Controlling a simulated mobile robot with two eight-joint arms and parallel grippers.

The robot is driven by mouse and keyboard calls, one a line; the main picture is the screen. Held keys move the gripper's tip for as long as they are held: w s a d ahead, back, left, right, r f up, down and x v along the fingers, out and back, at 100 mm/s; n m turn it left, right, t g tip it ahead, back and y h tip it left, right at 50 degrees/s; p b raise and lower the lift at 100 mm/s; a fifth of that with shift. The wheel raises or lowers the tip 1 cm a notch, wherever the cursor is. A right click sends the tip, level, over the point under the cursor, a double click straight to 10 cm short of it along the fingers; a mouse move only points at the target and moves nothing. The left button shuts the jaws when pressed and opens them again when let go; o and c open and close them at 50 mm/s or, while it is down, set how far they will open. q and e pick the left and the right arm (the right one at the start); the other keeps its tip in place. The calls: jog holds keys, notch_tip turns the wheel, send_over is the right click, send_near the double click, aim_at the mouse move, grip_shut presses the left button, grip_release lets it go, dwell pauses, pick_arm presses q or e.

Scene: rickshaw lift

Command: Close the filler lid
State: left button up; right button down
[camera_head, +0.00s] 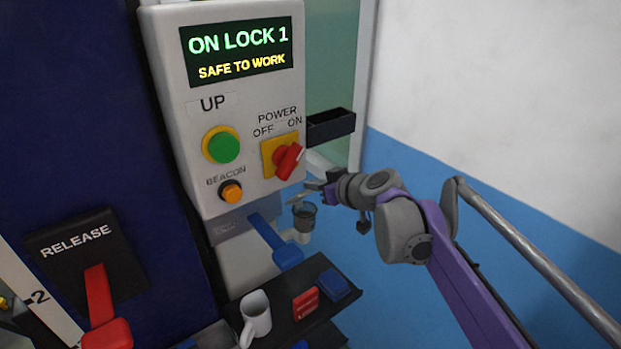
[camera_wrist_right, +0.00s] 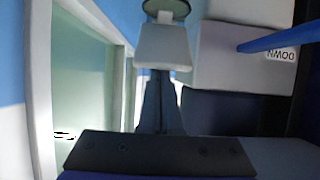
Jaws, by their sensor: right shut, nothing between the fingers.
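The filler looks like a small dark round cup (camera_head: 304,217) below the control box, beside the blue lever. My right gripper (camera_head: 314,188) is shut and empty, just above the cup at its upper right. I cannot tell if it touches anything. In the right wrist view, a pale grey flat piece (camera_wrist_right: 163,47) lies ahead of the dark fingers, and a dark round rimmed shape (camera_wrist_right: 167,8) shows beyond it. The flat piece may be the lid. How far the lid stands open is too small to tell. My left gripper is out of view.
The control box (camera_head: 208,105) with a red power switch (camera_head: 288,161) stands left of the gripper. A blue lever (camera_head: 275,243) hangs below it. A grey rail (camera_head: 540,262) runs at right.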

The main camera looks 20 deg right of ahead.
jog(key=s+d+f+t+y, duration=0.1)
jog(key=s+f+t, duration=0.3)
jog(key=f, duration=0.4)
jog(key=shift+s+d+t+y+b, duration=0.15)
jog(key=shift+d+t+y+b, duration=0.2)
jog(key=shift+t+y, duration=0.4)
jog(key=shift+s+a+f, duration=0.1)
jog(key=shift+f, duration=0.1)
